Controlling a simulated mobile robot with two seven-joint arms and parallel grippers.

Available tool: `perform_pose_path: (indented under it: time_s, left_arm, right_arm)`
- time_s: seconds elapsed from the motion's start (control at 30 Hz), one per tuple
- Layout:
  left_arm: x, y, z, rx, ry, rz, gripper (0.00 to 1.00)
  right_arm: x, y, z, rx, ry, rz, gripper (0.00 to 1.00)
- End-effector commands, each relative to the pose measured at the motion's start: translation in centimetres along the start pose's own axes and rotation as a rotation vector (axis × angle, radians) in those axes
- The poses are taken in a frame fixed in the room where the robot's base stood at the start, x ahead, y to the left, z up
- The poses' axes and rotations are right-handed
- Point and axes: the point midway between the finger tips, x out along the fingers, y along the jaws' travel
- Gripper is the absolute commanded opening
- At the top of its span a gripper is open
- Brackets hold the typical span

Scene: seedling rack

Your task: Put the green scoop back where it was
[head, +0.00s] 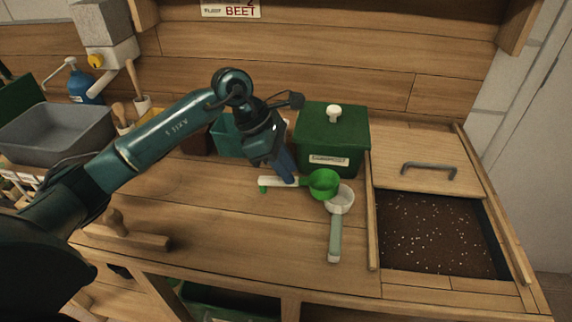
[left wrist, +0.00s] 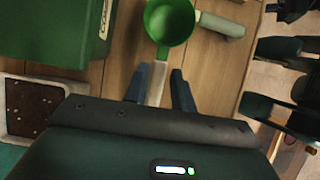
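The green scoop (head: 323,184) lies on the wooden bench in front of the green lidded box, its pale handle pointing left. Its bowl is beside the rim of a white scoop (head: 341,200); I cannot tell whether they touch. My left gripper (head: 287,179) is down at the green scoop's handle. In the left wrist view, the fingers of the left gripper (left wrist: 160,80) stand either side of the handle, with narrow gaps showing, and the green scoop's bowl (left wrist: 168,22) is just beyond the fingertips. My right gripper is not seen.
The green lidded box (head: 332,140) stands close behind the scoop. A soil bin (head: 440,232) with a partly open wooden lid (head: 430,172) is at right. A wooden tool (head: 125,233) and grey tub (head: 58,135) are at left. The front middle bench is clear.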

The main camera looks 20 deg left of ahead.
Motion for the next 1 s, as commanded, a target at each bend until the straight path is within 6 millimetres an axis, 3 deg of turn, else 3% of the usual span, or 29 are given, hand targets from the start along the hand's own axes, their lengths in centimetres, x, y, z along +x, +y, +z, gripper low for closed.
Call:
perform_pose_path:
  time_s: [0.17,0.57,0.67,1.0]
  left_arm:
    - [-0.1,0.0,0.0,0.000,0.000,0.001,0.40]
    - [-1.1,0.0,0.6,0.000,0.000,0.001,0.41]
    - [-2.2,0.2,0.6,0.000,-0.001,0.007,0.41]
    - [-9.9,0.1,0.6,0.000,-0.001,0.006,0.41]
  right_arm:
    - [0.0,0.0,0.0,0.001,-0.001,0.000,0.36]
    - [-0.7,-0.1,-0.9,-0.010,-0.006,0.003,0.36]
    - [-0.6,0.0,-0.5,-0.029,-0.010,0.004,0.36]
    - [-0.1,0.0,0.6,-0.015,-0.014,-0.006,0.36]
